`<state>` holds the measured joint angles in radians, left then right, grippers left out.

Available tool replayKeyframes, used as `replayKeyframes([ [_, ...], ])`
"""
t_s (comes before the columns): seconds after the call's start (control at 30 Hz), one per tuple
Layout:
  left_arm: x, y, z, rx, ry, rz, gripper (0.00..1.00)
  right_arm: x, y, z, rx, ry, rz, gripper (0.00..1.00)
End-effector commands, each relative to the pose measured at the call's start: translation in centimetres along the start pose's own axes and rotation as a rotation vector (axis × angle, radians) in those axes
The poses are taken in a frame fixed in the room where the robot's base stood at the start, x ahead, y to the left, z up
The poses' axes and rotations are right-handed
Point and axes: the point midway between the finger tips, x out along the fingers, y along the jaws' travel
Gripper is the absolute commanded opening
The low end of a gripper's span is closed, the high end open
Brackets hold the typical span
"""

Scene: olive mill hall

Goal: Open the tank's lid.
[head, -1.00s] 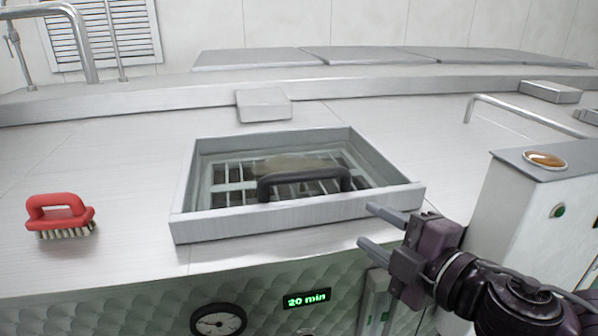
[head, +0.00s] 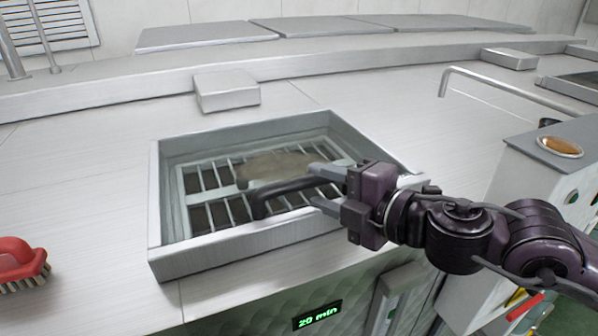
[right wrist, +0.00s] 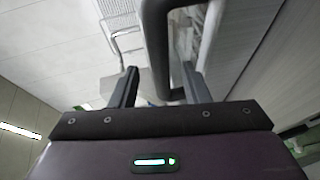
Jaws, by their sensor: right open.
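The tank's square opening has a raised metal rim (head: 155,205) in the counter in the head view. A dark bar handle (head: 283,190) spans the opening above a grid; it seems to belong to a see-through lid, whose pane I cannot make out clearly. The lid looks closed. My right gripper (head: 314,185) is open at the handle's right end. In the right wrist view, the handle (right wrist: 155,45) shows as a thick dark bar between the fingers of my right gripper (right wrist: 160,75). I cannot tell whether they touch it. My left gripper is not in view.
A red brush (head: 18,262) lies on the counter at the left. A metal block (head: 226,92) stands behind the opening. A bent metal rail (head: 500,90) and a white cabinet with an amber button (head: 561,146) are at the right. A green "20 min" display (head: 317,315) is on the front.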

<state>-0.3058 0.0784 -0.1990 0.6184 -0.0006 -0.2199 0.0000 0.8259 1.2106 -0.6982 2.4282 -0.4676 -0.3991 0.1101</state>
Motion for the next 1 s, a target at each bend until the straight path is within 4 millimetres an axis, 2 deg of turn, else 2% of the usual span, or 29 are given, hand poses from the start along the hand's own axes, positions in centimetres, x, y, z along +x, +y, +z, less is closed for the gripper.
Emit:
replayKeyframes([
  [0.03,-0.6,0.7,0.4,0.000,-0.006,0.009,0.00,0.8,0.4,0.0,0.007,0.002,0.003,0.42],
  [0.13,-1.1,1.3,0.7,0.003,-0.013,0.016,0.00,2.2,0.4,-0.1,0.006,0.003,0.002,0.42],
  [0.3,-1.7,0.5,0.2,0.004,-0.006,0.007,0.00,4.1,0.3,0.0,0.004,0.002,0.003,0.42],
  [0.5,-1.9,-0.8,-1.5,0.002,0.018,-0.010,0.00,5.0,0.1,0.0,0.001,-0.001,0.001,0.42],
  [0.7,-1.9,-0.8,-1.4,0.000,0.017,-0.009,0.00,5.0,0.0,0.1,0.000,-0.001,0.001,0.42],
  [1.0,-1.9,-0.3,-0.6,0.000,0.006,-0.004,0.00,5.0,0.0,0.0,0.001,-0.001,0.001,0.04],
])
